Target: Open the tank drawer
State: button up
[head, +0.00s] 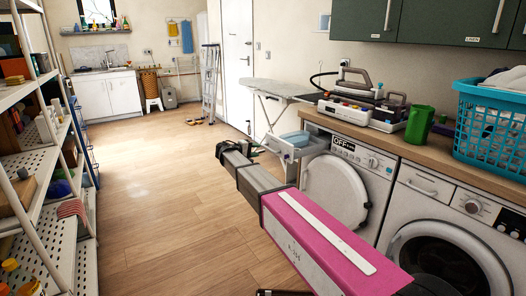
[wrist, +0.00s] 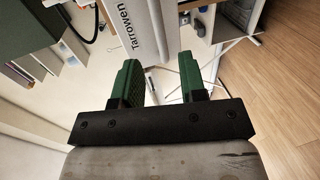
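The tank drawer (head: 293,154) is at the upper left of the left white machine (head: 346,185). It appears to stand out from the machine's front, with a light blue piece (head: 295,138) showing on top. My gripper (head: 258,149) is just left of the drawer, partly hidden by my arm. In the wrist view its two green fingers (wrist: 170,68) are spread, with nothing clearly held between them. A white panel lettered "farrowen" (wrist: 130,30) lies beyond the fingers. I cannot tell whether they touch it.
An ironing board (head: 262,88) stands behind the drawer. The machine's round door (head: 334,191) is below, beside a second washer (head: 448,235). The counter (head: 400,140) holds a steam iron station (head: 355,103), a green jug (head: 419,125) and a blue basket (head: 490,125).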

jog(key=shift+v, duration=1.05)
jog(key=shift+d, duration=0.1)
jog(key=s+d+f+m+g+y, duration=0.1)
jog(key=s+d+f+g+y, duration=0.2)
jog(key=s+d+f, duration=0.65)
jog(key=s+d+f+m+g+y, duration=0.25)
jog(key=s+d+f, duration=0.3)
jog(key=d, duration=0.75)
jog(key=s+d+f+m+g+y, duration=0.2)
jog(key=s+d+f+y, duration=0.1)
jog(key=s, duration=0.7)
jog(key=s+d+f+m+g+y, duration=0.1)
jog(key=s+d+f+y, duration=0.2)
jog(key=s, duration=0.7)
jog(key=shift+d+f+m+g+y, duration=0.15)
jog(key=shift+d+m+g+y, duration=0.3)
jog(key=shift+d, duration=0.45)
